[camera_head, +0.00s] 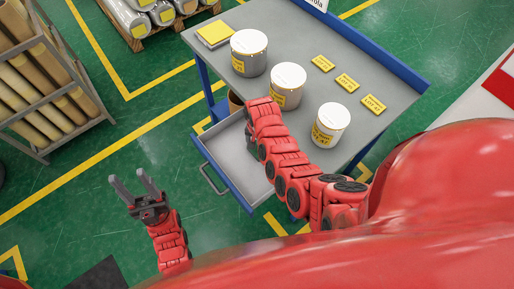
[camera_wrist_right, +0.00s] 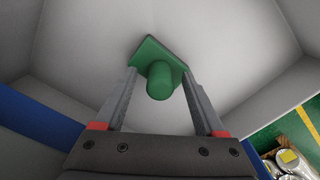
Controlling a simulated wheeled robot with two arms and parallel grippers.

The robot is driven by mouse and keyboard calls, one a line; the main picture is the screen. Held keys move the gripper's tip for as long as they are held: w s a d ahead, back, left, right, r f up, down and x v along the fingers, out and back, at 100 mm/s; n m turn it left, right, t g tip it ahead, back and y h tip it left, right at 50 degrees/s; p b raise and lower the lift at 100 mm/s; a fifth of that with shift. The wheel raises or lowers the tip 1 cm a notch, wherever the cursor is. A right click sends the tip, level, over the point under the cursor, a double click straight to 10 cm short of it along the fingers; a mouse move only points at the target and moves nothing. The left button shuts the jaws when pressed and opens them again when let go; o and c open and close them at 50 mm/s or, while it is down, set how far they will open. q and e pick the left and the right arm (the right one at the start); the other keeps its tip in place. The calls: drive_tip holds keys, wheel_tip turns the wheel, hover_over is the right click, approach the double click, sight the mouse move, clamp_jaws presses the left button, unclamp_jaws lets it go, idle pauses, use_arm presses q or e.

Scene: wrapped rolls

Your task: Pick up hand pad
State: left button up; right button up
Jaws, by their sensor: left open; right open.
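The hand pad (camera_wrist_right: 149,52) is green, with a flat plate and a rounded handle that points toward the right wrist camera. It lies inside the open grey drawer (camera_head: 222,152). My right gripper (camera_wrist_right: 159,73) is open, with one finger on each side of the pad. I cannot tell whether the fingers touch it. In the head view my right arm reaches down over the drawer and hides the pad and most of that gripper. My left gripper (camera_head: 128,178) is open and empty above the green floor, left of the drawer.
The grey workbench (camera_head: 300,110) with blue edges holds three white-lidded tins (camera_head: 288,78), a yellow pad stack (camera_head: 214,34) and yellow labels (camera_head: 347,82). A rack of rolls (camera_head: 40,85) stands at left. A pallet of wrapped rolls (camera_head: 140,20) is at the back.

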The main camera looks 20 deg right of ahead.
clamp_jaws()
idle(0.4)
idle(0.4)
